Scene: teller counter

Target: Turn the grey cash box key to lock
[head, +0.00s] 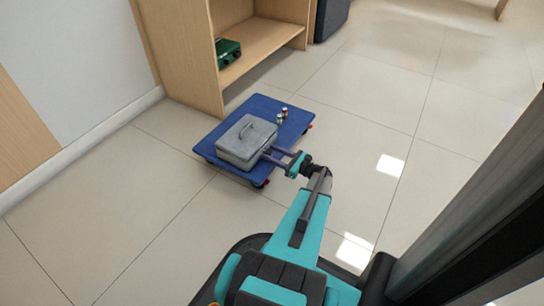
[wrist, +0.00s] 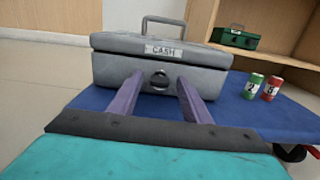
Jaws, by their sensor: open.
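The grey cash box (head: 240,145) sits closed on a blue platform trolley, its handle upright on the lid. In the wrist view the grey cash box (wrist: 120,68) faces me with a "CASH" label. The round key or lock knob (wrist: 159,80) is on its front below the label, with a dark slot that looks about horizontal. My gripper (wrist: 157,82) is open, its two purple fingers pointing at the box front, one on each side of the knob. In the head view my gripper (head: 272,155) is at the box's right side. I cannot tell whether the fingers touch the box.
The blue trolley (head: 270,108) has two small cans, green (wrist: 253,87) and red (wrist: 271,89), right of the box. A wooden shelf unit (head: 190,60) behind holds a green cash box (head: 228,51). The tiled floor (head: 370,110) on the right is clear.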

